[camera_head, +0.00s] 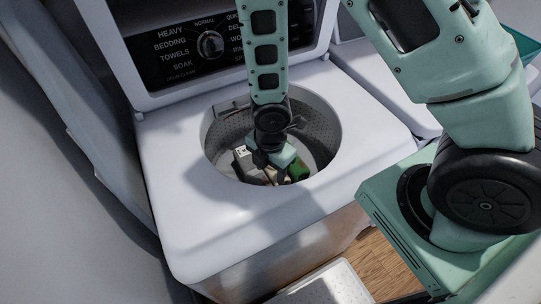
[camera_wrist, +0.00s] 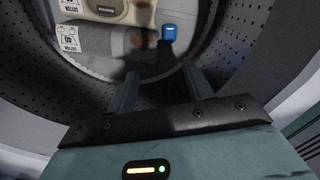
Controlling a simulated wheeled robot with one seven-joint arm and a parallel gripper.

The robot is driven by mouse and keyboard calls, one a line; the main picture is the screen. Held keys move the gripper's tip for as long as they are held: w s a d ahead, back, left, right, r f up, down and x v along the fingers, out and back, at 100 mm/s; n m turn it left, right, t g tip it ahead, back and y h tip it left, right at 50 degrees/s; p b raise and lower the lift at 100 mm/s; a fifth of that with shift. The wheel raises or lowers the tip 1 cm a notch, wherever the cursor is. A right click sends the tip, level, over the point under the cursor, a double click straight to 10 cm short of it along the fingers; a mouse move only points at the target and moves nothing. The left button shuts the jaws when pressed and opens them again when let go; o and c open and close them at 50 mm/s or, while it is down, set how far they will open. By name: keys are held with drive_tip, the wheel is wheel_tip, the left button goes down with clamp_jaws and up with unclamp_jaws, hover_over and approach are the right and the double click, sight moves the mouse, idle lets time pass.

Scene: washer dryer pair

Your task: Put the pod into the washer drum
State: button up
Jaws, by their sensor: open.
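The washer drum (camera_head: 318,119) is a round perforated basin, open at the top of the white washer. My gripper (camera_wrist: 160,72) is inside it, with its two fingers spread and nothing between them. In the head view my gripper (camera_head: 278,176) is low in the opening, and its fingers are hard to make out. A small blue item (camera_wrist: 169,32), which looks like the pod, shows in the wrist view beyond the fingertips, a little right of their middle and apart from them. I cannot make out this blue item in the head view.
Perforated drum wall (camera_wrist: 262,38) surrounds my gripper closely. A beige item (camera_wrist: 110,10) and a grey labelled item (camera_wrist: 105,40) show near the blue one. The control panel (camera_head: 185,48) stands behind the opening. The white lid top (camera_head: 185,180) is clear.

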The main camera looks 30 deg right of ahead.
wheel_tip(320, 180, up, 16)
drive_tip(key=s+a+m, duration=0.3)
drive_tip(key=m, duration=0.4)
drive_tip(key=s+a+r+m, duration=0.2)
drive_tip(key=s+r+m, duration=0.5)
drive_tip(key=s+r, duration=0.2)
drive_tip(key=shift+m+y+p, duration=0.3)
drive_tip(key=shift+m+p, duration=0.1)
